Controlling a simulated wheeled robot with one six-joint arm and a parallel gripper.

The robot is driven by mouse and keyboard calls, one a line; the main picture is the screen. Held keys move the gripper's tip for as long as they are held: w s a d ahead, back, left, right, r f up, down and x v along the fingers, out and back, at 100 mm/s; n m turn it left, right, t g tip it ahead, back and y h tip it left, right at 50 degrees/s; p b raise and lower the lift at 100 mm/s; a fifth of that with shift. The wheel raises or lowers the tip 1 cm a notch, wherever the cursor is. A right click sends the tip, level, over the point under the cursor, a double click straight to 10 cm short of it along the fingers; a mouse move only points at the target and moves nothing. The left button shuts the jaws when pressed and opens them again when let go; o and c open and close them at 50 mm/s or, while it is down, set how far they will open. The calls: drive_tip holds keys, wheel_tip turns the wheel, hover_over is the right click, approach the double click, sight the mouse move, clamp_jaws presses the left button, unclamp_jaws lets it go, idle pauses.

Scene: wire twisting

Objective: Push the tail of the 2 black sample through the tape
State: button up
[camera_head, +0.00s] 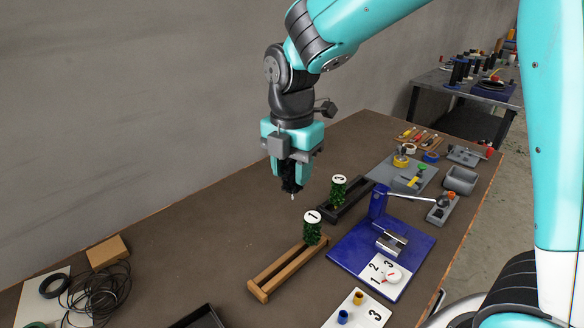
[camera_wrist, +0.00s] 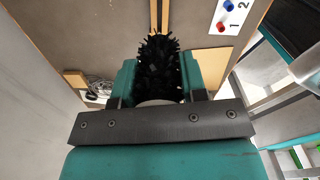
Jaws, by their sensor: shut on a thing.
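My gripper (camera_head: 291,186) hangs in the air above the table, left of and higher than the standing samples. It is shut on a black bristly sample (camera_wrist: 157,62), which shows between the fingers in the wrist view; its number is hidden. In the head view the held part is small and dark. A black ring that looks like tape (camera_head: 54,285) lies on a white sheet at the lower left, well apart from the gripper. Yellow (camera_head: 400,163) and blue (camera_head: 431,157) tape rolls lie at the back right. I cannot tell which tape is meant.
Green samples numbered 1 (camera_head: 312,231) and 3 (camera_head: 338,193) stand at a wooden rack (camera_head: 272,280) and a dark rack (camera_head: 352,203). A blue base (camera_head: 345,247) carries a lever device. Coiled black wire (camera_head: 98,292) lies lower left. The table's middle left is clear.

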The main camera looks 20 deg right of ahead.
drive_tip(key=shift+r+p, duration=2.15)
drive_tip(key=shift+r, duration=0.3)
